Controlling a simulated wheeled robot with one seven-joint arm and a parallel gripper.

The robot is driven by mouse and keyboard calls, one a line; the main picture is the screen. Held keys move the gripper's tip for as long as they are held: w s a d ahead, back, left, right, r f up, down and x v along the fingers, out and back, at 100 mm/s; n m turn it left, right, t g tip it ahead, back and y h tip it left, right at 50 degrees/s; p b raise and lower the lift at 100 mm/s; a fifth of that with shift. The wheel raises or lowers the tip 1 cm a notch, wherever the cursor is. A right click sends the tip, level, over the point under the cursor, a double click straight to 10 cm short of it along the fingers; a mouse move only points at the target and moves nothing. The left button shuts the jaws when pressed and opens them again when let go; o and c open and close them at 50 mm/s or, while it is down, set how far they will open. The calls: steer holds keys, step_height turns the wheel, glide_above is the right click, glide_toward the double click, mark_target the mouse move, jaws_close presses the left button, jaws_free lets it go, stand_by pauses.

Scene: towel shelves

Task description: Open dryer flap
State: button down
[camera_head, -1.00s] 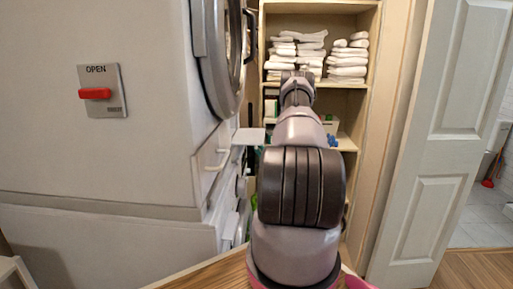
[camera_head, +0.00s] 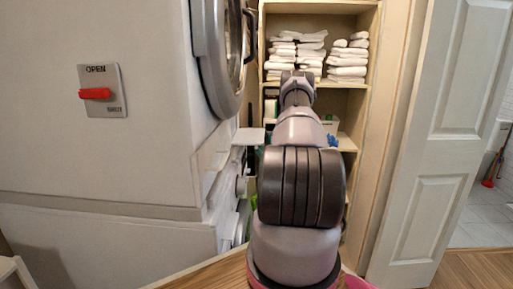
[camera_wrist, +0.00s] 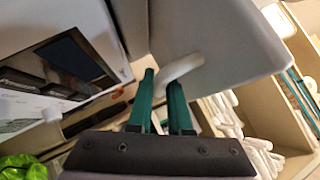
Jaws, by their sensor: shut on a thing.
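In the wrist view, the white dryer flap (camera_wrist: 225,35) is a smooth, rounded panel standing at an angle at the top. Its curved white handle (camera_wrist: 185,67) lies between the two green fingers of my gripper (camera_wrist: 162,82). My gripper is shut on this handle. In the head view, the white dryer (camera_head: 130,160) fills the left, with a round grey-rimmed door (camera_head: 222,50). My own arm hides the gripper there. The lower front of the dryer is seen edge-on, so the flap is hard to make out in that view.
Shelves (camera_head: 318,86) with stacks of white towels (camera_head: 347,60) stand behind my arm. A red switch marked OPEN (camera_head: 95,93) is on the dryer's side. A white panelled door (camera_head: 425,150) stands at the right. In the wrist view, something bright green (camera_wrist: 22,167) shows at lower left.

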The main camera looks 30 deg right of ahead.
mark_target(258, 139)
stand_by(0.3)
steer(key=r, duration=0.2)
steer(key=r+n, duration=0.1)
steer(key=shift+s+d+r+g+y, duration=0.1)
steer(key=shift+s+d+g+y, duration=0.1)
steer(key=shift+d+g+y, duration=0.15)
steer(key=shift+a, duration=0.1)
steer(key=c, duration=1.1)
jaws_free()
steer(key=v, duration=1.1)
steer(key=shift+w, duration=0.1)
